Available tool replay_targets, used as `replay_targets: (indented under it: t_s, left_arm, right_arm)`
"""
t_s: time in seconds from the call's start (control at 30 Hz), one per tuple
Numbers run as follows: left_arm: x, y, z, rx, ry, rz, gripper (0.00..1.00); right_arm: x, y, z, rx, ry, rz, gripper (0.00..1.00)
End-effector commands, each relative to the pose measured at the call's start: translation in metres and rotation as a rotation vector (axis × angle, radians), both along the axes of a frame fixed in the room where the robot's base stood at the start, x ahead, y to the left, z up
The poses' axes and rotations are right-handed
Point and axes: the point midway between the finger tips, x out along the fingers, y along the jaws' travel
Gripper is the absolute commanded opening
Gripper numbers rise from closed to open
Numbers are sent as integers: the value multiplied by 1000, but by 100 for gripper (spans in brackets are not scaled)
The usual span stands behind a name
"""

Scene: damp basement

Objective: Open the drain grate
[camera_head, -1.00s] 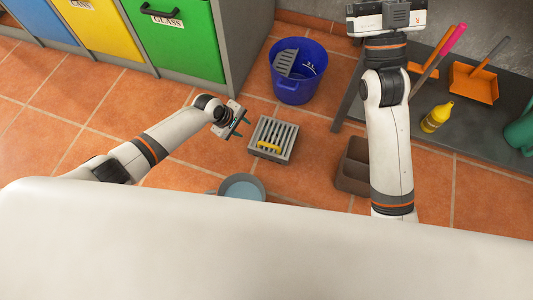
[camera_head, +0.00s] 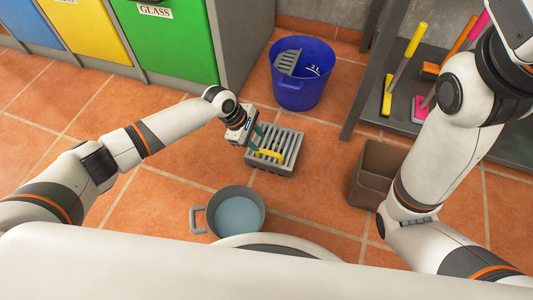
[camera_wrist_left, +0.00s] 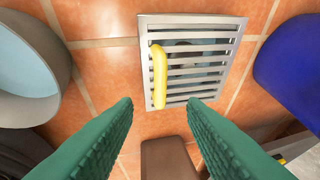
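The drain grate (camera_head: 286,142) is a grey slatted metal cover lying flat and closed on its square drain box on the tiled floor. A yellow handle (camera_head: 270,156) is on its near left side. The left wrist view shows the grate (camera_wrist_left: 210,60) ahead, with the handle (camera_wrist_left: 159,80) along its left side. My left gripper (camera_head: 259,142) is at the grate's left edge, just short of the handle. Its green fingers are spread with nothing between them, and the handle lies beyond the fingertips. My right arm comes in at the right, but its gripper fingers are out of view.
A grey pot of water (camera_head: 201,219) stands near left, a blue bucket (camera_head: 300,92) behind the grate. A brown bin (camera_head: 375,174) is to the right, beside a shelf (camera_head: 357,105) with brushes. Recycling bins (camera_head: 180,45) line the back left. Floor left of the grate is clear.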

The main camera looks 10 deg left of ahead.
Motion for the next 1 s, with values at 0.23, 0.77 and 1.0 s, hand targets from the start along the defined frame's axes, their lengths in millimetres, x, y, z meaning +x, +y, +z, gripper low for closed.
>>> replay_targets:
  t_s: [0.23,0.77,1.0]
  left_arm:
    - [5,-18,-46,0,-2,-1,38]
    - [8,-32,-70,0,-1,-1,38]
    - [8,-32,-70,0,-1,0,25]
  right_arm:
    - [-15,1,-28,-3,-42,-3,36]
    - [-14,1,-53,-4,-41,-3,36]
    - [-14,1,-53,-4,-42,-2,36]
